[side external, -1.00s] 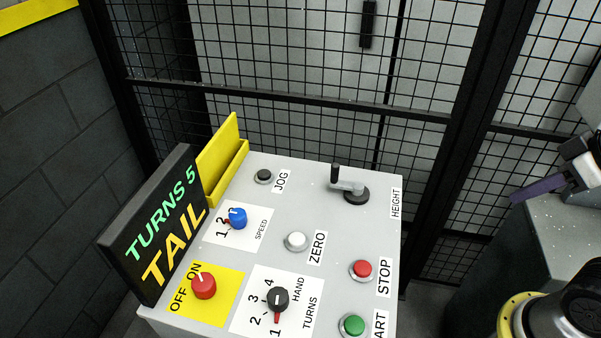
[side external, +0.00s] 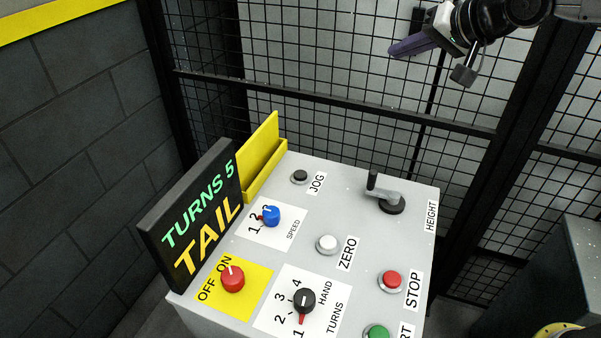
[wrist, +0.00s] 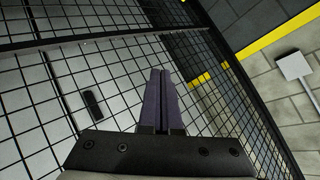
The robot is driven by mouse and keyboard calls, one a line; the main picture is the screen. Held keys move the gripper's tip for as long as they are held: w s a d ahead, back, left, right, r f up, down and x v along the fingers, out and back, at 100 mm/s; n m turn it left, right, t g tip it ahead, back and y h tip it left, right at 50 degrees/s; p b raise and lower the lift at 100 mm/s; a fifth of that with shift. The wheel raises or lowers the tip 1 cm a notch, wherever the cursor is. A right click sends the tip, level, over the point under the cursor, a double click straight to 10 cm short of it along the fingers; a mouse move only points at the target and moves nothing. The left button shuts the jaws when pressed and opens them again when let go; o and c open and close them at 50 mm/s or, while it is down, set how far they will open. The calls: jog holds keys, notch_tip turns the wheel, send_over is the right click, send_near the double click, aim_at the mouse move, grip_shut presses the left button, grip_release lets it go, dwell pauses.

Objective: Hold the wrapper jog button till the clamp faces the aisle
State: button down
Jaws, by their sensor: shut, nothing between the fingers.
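The jog button (side external: 300,177) is a small black push button in a metal ring near the far edge of the grey control panel (side external: 345,205), beside its JOG label. Nothing touches it. My gripper (side external: 393,50) is at the upper right of the side view, well above and to the right of the button, in front of the mesh fence. Its purple fingers are together and empty; they also show in the wrist view (wrist: 166,74). The display (side external: 195,218) reads TURNS 5 in green and TAIL in yellow. I cannot make out the wrapper's clamp in either view.
A height crank (side external: 388,198) stands up right of the jog button. A yellow holder (side external: 262,160) stands to its left. The white zero button (side external: 327,244), red stop button (side external: 392,281) and several knobs lie nearer. The black mesh fence (side external: 330,95) rises behind the panel.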

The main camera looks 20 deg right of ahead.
jog(key=w+a+f, duration=0.4)
jog(key=w+a, duration=0.1)
jog(key=w, duration=0.1)
jog(key=n+g+y, duration=0.1)
jog(key=g, duration=0.1)
send_over(303, 176)
notch_tip(303, 176, down, 15)
jog(key=shift+f, duration=0.15)
jog(key=shift+f, duration=0.1)
jog(key=shift+f, duration=4.25)
jog(key=shift+f, duration=0.15)
jog(key=shift+f, duration=0.3)
